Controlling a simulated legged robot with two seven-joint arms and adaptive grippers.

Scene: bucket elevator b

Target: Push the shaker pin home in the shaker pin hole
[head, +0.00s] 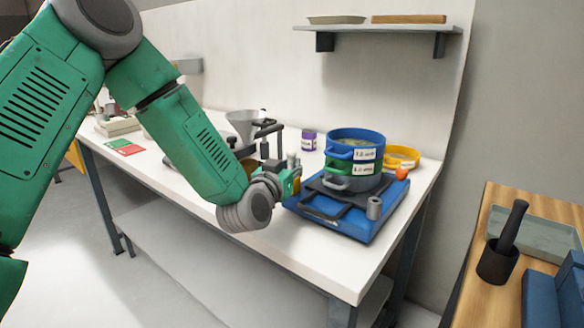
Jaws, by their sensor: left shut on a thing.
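The shaker (333,214) is a blue base on the white bench, with black bars on top. A stack of blue, green and grey sieves (355,142) stands on it. My left gripper (293,172) is at the left edge of the shaker, beside the sieves. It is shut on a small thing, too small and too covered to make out. An orange-red knob (402,173) shows at the shaker's right rear; I cannot tell whether it is the shaker pin. I cannot make out the shaker pin hole. My right gripper is not in view.
A grey cylinder (374,208) stands on the shaker's front right corner. A yellow sieve (402,157) and a purple jar (309,140) stand behind. A metal funnel on a stand (246,122) is left of the gripper. The front of the white bench (300,250) is clear.

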